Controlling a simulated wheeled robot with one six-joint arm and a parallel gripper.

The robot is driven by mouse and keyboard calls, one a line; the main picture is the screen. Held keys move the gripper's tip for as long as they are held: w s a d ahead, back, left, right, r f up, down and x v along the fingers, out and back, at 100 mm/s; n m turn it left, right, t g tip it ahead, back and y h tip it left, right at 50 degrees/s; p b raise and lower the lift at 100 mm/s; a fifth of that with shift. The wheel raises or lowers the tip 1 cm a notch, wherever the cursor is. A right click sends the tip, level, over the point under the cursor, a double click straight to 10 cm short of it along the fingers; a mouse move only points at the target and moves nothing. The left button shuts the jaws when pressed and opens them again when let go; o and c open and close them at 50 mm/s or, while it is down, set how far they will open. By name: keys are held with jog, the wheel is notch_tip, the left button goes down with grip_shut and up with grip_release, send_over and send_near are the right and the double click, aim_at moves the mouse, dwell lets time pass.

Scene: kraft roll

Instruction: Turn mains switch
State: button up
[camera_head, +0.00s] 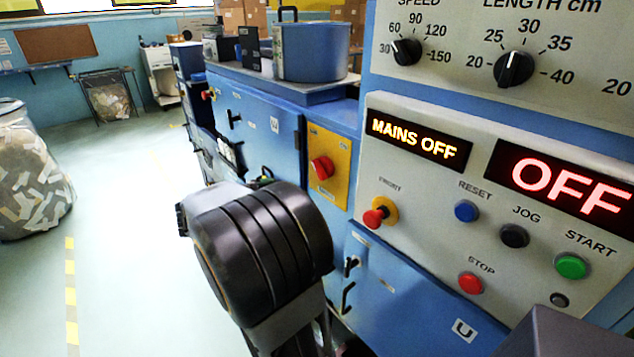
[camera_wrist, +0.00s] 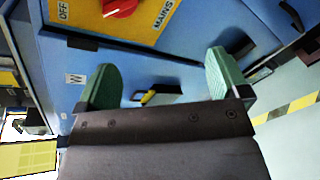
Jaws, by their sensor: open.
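The mains switch is a red rotary knob (camera_head: 321,168) on a yellow plate (camera_head: 343,190), fixed to the blue machine side left of the control panel. In the wrist view the red knob (camera_wrist: 121,7) is cut by the top edge. Its yellow plate (camera_wrist: 80,17) shows the words OFF and MAINS. My gripper (camera_wrist: 162,68) is open and empty, its two green fingers apart, below the plate in that picture and not touching the knob. In the head view my dark arm hides most of the gripper. The amber display (camera_head: 418,139) reads MAINS OFF.
The control panel (camera_head: 415,215) carries a red front stop button (camera_head: 376,216), other push buttons, and a red OFF display (camera_head: 565,187). Blue cabinet doors with black handles are close to my gripper. A clear bag of scraps (camera_head: 30,175) stands left; the floor between is open.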

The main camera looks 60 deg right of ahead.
aim_at(316, 171)
jog(key=s+d+h, duration=0.1)
jog(key=d, duration=0.4)
jog(key=d+h, duration=0.1)
jog(key=d, duration=0.5)
jog(key=s+d+r+n+h, duration=0.1)
jog(key=d, duration=0.5)
jog(key=shift+s+d+g, duration=0.1)
jog(key=shift+s+g, duration=0.2)
jog(key=shift+g, duration=0.1)
jog(key=shift+f, duration=0.1)
jog(key=c, duration=0.9)
